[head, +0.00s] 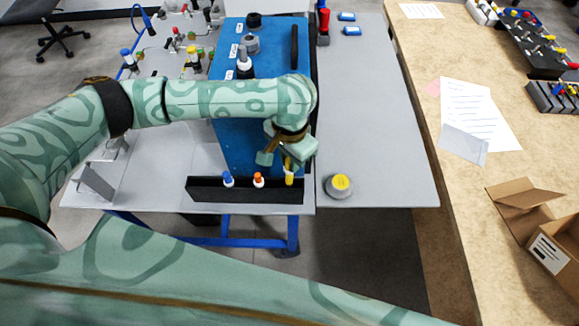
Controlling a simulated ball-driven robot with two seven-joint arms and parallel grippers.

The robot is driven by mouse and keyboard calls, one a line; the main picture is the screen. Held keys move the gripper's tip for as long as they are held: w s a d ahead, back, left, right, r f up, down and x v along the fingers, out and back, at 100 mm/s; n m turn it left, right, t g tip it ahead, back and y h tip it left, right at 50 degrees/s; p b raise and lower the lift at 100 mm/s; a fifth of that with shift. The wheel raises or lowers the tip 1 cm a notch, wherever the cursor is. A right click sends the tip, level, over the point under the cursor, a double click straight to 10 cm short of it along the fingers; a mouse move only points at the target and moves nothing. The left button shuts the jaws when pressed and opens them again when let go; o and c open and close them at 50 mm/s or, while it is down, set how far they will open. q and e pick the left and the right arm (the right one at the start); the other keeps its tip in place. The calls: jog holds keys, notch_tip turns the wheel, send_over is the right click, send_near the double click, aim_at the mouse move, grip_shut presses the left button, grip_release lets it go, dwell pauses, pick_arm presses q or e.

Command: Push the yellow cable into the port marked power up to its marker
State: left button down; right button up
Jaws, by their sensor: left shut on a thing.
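The yellow cable (290,179) stands upright at the right end of a black rack on the front edge of the bench. My left gripper (286,160) is above the rack and shut on the top of the yellow cable. The cable's lower end is at the rack, and I cannot tell whether it is clear of its slot. The blue analyser panel (226,114) lies behind, with several ports and small white labels too small to read, so I cannot tell which is power. My forearm covers part of the panel. My right gripper is out of view.
The black rack (206,190) also holds a blue-topped plug (228,179) and an orange-topped plug (258,180). A round grey piece with a yellow top (340,184) sits to the right. The grey bench (370,120) is mostly clear there. A cardboard box (535,225) stands far right.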

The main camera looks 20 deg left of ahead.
pick_arm(q)
notch_tip(320, 180, up, 18)
jog(key=p, duration=1.5)
jog(key=shift+r, duration=0.1)
